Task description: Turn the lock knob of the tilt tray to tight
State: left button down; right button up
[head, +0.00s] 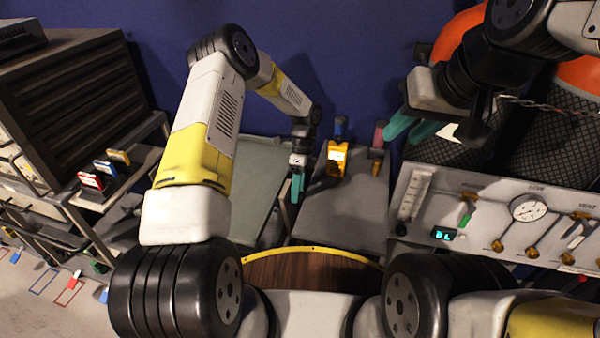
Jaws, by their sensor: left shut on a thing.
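The tilt tray (243,180) is a flat grey-green sloping panel in a frame, left of centre in the head view, partly hidden behind my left arm. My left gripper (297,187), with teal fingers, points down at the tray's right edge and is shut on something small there. It appears to be the lock knob, but the fingers cover it, so its setting cannot be read. My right gripper (411,127) hangs at the upper right, well away from the tray, its teal fingers apart and empty.
A grey bench (345,205) right of the tray holds a yellow device (338,158) and a red-handled tool (378,150). A gauge panel (500,215) stands at right. A drawer cabinet (75,90) stands at left. A round wooden top (310,270) is in front.

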pick_arm(q)
jog(key=g, duration=0.3)
jog(key=shift+w+d+f+y, duration=0.1)
jog(key=shift+w+f+y, duration=0.05)
jog(key=shift+f+y, duration=0.15)
jog(key=shift+g, duration=0.3)
jog(key=c, duration=0.9)
grip_release()
jog(key=shift+w+r, duration=0.1)
jog(key=v, duration=0.7)
jog(key=shift+w+r, duration=0.2)
